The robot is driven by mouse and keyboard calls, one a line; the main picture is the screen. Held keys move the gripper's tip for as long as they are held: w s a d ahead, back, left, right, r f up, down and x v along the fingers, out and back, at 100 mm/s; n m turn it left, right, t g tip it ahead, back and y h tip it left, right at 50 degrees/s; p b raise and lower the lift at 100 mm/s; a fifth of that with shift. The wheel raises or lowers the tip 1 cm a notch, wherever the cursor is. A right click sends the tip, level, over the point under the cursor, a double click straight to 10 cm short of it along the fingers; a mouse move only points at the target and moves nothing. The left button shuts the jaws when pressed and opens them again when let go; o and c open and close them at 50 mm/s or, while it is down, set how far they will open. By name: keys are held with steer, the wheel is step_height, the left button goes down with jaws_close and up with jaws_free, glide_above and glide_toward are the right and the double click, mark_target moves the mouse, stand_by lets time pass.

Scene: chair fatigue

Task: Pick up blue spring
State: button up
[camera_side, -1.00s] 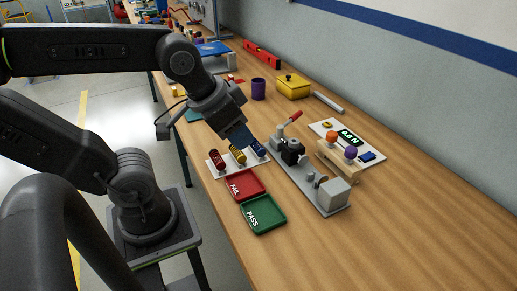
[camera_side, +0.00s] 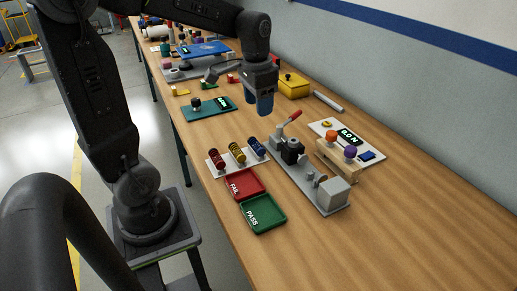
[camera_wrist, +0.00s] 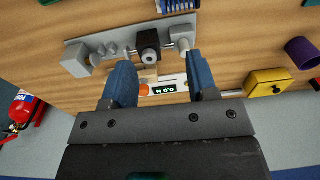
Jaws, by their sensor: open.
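The blue spring (camera_side: 257,148) stands at the right end of a white rack (camera_side: 219,171), beside a yellow spring (camera_side: 237,152) and a red spring (camera_side: 216,159). In the wrist view, part of the blue spring (camera_wrist: 178,5) shows at the top edge, beyond the fingers. My gripper (camera_side: 259,107) has blue fingers pointing down. It is raised above the table, behind and above the rack, apart from the springs. In the wrist view my gripper (camera_wrist: 160,62) is open, with nothing held between its fingers.
A grey test fixture (camera_side: 325,195) with a red-handled lever (camera_side: 295,115) stands right of the rack. A red FAIL tray (camera_side: 245,183) and green PASS tray (camera_side: 264,214) lie in front. A yellow box (camera_side: 293,86) and purple cup (camera_wrist: 301,52) stand farther back.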

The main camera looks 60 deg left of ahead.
steer(key=w+a+f, duration=0.1)
steer(key=a, duration=0.2)
glide_above(256, 146)
steer(key=shift+g, duration=0.4)
steer(key=f, duration=0.9)
steer(key=shift+w+a, duration=0.1)
steer(key=shift+w, duration=0.2)
steer(key=shift+s+f, duration=0.15)
steer(key=shift+f, duration=1.2)
steer(key=shift+s+f, duration=0.15)
steer(key=shift+f, duration=1.15)
steer(key=shift+c, duration=0.4)
steer(key=c, duration=0.6)
